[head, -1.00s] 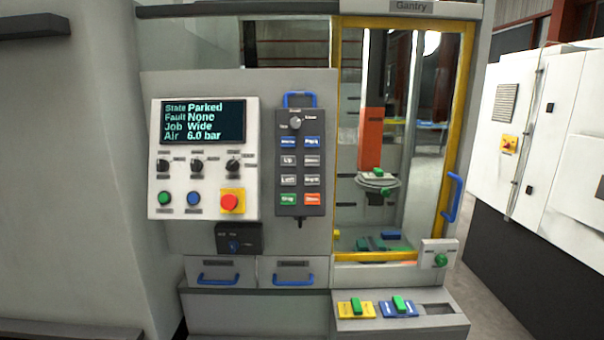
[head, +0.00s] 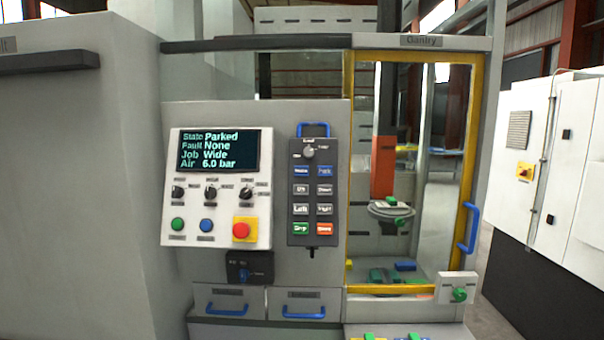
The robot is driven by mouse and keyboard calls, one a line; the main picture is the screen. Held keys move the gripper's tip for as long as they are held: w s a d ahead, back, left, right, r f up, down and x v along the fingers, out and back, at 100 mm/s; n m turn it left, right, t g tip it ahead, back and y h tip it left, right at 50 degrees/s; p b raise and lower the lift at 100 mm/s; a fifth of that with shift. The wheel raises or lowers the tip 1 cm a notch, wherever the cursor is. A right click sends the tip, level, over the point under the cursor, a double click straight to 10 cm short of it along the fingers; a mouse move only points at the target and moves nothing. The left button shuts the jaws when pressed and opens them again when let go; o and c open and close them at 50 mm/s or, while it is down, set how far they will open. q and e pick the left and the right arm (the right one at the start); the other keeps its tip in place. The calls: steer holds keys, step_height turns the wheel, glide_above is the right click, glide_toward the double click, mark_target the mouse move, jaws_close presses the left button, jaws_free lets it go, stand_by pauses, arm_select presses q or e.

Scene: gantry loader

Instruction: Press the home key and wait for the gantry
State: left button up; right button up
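The dark key pendant (head: 296,240) hangs on the grey panel in the head view, with a blue handle on top and a selector knob (head: 308,151). Its top row has two blue keys; the left one (head: 300,171) appears to be the home key, though its label is small, and the right one reads Park. The screen (head: 219,150) reads State Parked, Fault None, Job Wide, Air 6.0 bar. The gantry (head: 383,165), with an orange column and a round head (head: 391,209), stands behind the yellow-framed door (head: 480,120). Neither gripper is in view.
Left of the pendant, the white control plate holds a red stop button (head: 241,230) on yellow, a green button (head: 177,224) and a blue button (head: 207,225). Blue-handled drawers (head: 228,303) sit below. The door has a blue handle (head: 470,228). A white cabinet (head: 575,150) stands right.

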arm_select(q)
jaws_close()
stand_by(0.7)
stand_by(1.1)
